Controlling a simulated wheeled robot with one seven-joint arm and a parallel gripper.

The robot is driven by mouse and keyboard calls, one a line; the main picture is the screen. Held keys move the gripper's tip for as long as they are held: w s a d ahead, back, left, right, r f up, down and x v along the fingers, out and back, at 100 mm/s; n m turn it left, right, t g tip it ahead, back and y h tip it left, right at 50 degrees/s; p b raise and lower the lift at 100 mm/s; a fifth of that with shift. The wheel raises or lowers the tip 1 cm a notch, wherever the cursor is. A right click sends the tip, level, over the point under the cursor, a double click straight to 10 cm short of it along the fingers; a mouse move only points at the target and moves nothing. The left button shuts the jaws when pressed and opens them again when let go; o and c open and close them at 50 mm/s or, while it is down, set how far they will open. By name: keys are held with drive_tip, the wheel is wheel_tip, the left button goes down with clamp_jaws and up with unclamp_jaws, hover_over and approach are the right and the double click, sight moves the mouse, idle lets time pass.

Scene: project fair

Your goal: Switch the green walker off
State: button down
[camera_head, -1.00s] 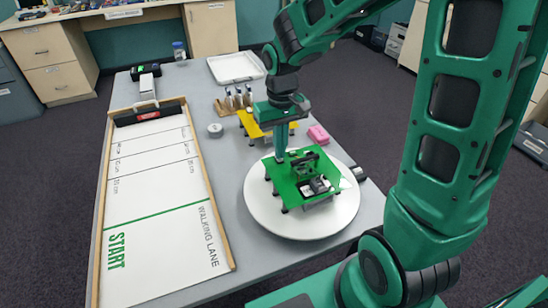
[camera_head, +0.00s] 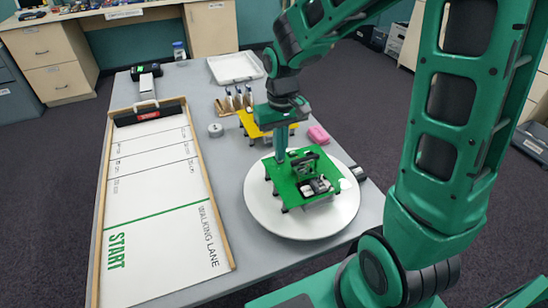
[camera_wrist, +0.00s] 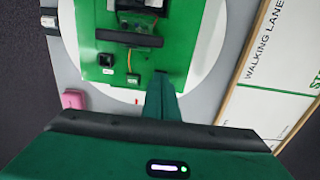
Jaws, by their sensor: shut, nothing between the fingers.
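The green walker (camera_head: 288,187) stands on a round white turntable (camera_head: 262,214) at the front right of the table. It is a green plate on short dark legs with a black bar and a light-coloured module on top. My gripper (camera_head: 280,158) is shut and empty, pointing down at the walker's back left edge.
A yellow walker (camera_head: 251,124) stands just behind the turntable, with a pink block (camera_head: 318,134) to its right and a grey disc (camera_head: 215,130) to its left. The walking lane board (camera_head: 150,185) fills the table's left side. A white tray (camera_head: 236,67) lies at the back.

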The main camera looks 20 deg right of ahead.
wheel_tip(320, 180, up, 7)
drive_tip(key=shift+f, duration=0.15)
idle(0.7)
